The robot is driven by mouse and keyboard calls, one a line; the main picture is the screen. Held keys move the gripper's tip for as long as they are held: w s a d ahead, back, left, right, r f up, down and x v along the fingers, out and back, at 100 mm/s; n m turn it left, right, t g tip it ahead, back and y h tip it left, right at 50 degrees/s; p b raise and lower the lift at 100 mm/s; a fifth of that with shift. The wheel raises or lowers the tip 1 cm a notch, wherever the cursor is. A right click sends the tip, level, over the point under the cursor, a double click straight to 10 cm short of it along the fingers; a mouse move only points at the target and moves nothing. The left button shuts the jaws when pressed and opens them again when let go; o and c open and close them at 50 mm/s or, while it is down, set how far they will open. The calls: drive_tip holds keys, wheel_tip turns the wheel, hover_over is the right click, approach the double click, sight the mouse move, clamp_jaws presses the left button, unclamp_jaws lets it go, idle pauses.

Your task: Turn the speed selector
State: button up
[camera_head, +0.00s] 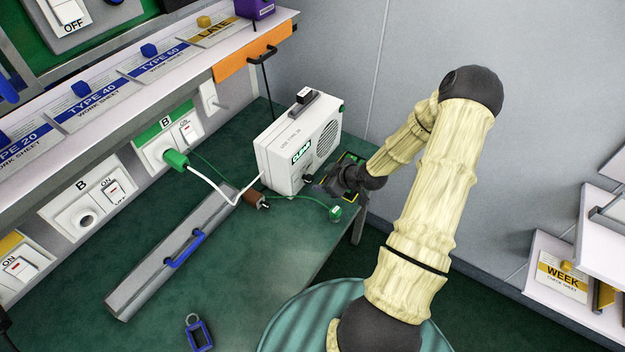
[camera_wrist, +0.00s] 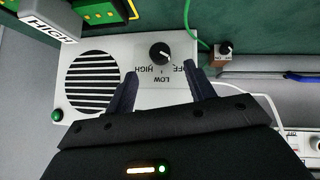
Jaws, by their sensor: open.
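The speed selector is a black round knob (camera_wrist: 160,53) on the face of a white box (camera_wrist: 98,122). The labels LOW, HIGH and OFF are printed around it. A pale mark shows on the knob, but I cannot tell which label it points to. The white box (camera_head: 290,150) stands on the green bench in the head view, with a green CLEAN label. My gripper (camera_wrist: 163,88) is open and empty, its two dark fingers apart on either side below the knob, not visibly touching it.
A second small knob (camera_wrist: 225,47) with a green cable is right of the box. A white cable runs to a green plug (camera_head: 176,158).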

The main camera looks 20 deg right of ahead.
sight(311, 180)
drive_tip(key=x, duration=0.7)
drive_tip(key=shift+f+p, duration=0.1)
drive_tip(key=shift+p, duration=0.3)
drive_tip(key=c, duration=1)
